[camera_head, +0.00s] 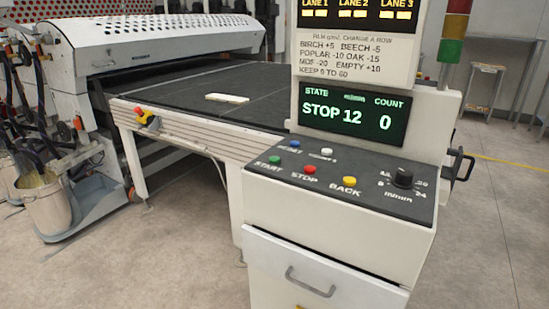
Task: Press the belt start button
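The control console (340,205) stands at the right of the head view, with a dark sloped button panel on top. The green button (275,159) labelled START sits at the panel's left. Next to it are a red STOP button (309,169) and a yellow BACK button (349,181). A blue button (295,144) and a white button (327,152) sit behind them. The display (353,116) above reads STOP 12 and COUNT 0. The dark belt (190,90) carries a pale board (227,98). Neither of my grippers is in view.
A black dial (402,177) sits at the panel's right. A red and yellow emergency switch (142,114) is on the belt frame's side. A bucket (45,204) stands at the left by the coater (150,40). The floor between bucket and console is clear.

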